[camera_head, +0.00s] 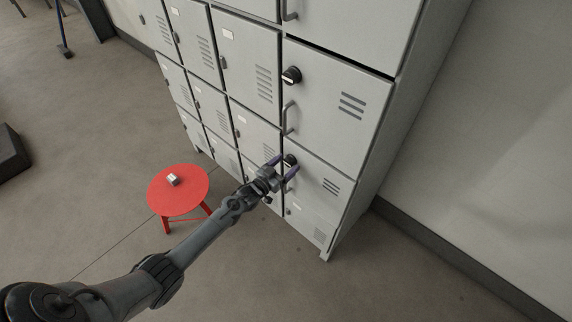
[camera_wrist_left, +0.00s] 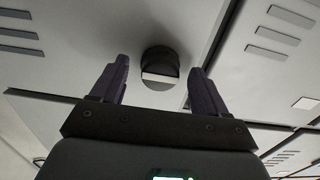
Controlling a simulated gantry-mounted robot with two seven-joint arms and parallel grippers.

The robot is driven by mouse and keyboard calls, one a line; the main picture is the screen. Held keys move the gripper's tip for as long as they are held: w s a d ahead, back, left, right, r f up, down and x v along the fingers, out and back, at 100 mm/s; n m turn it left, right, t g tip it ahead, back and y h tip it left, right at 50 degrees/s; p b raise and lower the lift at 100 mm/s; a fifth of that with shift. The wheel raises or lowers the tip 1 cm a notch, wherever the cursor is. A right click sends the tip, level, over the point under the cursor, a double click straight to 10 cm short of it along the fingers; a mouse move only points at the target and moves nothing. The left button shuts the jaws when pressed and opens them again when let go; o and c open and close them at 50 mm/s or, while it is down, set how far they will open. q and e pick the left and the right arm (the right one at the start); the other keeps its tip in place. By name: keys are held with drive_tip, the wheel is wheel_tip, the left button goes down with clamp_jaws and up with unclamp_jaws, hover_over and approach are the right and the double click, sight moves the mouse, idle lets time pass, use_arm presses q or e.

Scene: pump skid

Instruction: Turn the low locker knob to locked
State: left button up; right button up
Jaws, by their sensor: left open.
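The low locker knob (camera_head: 290,160) is a round black knob on a grey locker door, just past my left gripper's fingers in the head view. In the left wrist view the knob (camera_wrist_left: 160,68) shows a pale bar across its face and sits between and slightly beyond the two fingertips. My left gripper (camera_head: 283,166) is open, with a purple finger on each side of the knob and a visible gap to it in the wrist view (camera_wrist_left: 162,76). My right gripper is not in view.
The grey locker bank (camera_head: 375,130) has another black knob (camera_head: 291,75) higher up, with door handles (camera_head: 288,118) nearby. A red stool (camera_head: 180,198) with a small object (camera_head: 173,180) on it stands left of my arm. The floor in front is clear.

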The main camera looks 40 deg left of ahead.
use_arm(q)
drive_tip(key=s+p, duration=0.2)
drive_tip(key=s, duration=0.8)
drive_tip(key=shift+s+a+p, duration=0.25)
drive_tip(key=shift+a+p, duration=0.05)
drive_tip(key=shift+p, duration=0.1)
